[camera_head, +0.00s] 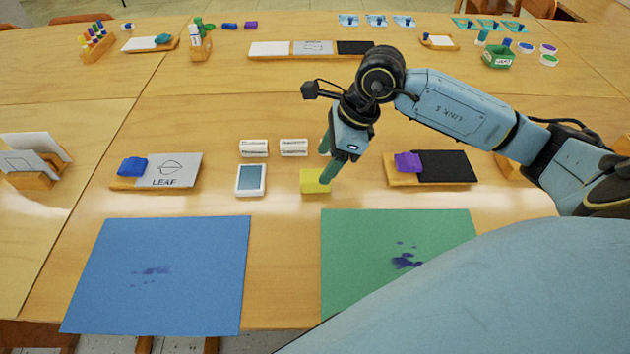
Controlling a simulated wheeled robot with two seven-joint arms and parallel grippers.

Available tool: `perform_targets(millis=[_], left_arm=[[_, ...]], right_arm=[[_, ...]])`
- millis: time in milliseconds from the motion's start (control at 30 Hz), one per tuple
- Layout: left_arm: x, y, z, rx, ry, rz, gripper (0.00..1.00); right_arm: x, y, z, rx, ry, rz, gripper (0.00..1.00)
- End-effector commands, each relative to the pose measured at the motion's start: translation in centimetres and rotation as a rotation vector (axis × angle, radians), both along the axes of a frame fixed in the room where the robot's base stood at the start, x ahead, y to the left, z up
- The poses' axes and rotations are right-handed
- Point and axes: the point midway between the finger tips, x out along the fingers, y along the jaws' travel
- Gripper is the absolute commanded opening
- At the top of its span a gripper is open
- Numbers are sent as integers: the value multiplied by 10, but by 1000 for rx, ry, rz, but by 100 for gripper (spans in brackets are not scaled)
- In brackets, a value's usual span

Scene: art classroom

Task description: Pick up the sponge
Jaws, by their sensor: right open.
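The sponge (312,183) looks like a small yellow block on the wooden table, between the blue and green sheets' far edges. My right gripper (327,165) reaches in from the right and points down at the sponge. Its green-tipped fingers are apart, with one fingertip overlapping the sponge's right side in the picture. I cannot tell whether it touches the sponge. The gripper hides part of the table behind it. My left gripper is not in view.
A board with a purple cloth (408,162) lies to the right. A blue sheet (185,240) and green sheet (365,235) lie in front, both with dark smudges.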

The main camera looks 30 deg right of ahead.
Motion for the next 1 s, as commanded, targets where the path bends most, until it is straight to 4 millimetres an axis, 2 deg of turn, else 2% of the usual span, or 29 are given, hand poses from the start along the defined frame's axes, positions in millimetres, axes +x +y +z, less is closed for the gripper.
perform_targets(millis=[167, 433, 733, 767, 1000], left_arm=[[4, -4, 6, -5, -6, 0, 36], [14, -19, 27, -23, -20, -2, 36], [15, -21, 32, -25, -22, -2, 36], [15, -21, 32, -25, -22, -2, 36], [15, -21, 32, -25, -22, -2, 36]], right_arm=[[2, 5, -13, 3, 1, 0, 62], [8, 19, -47, 3, 1, 1, 62], [10, 20, -51, 1, -1, 0, 62], [10, 20, -51, 1, 0, -1, 60], [10, 20, -51, 1, 0, -1, 29]])
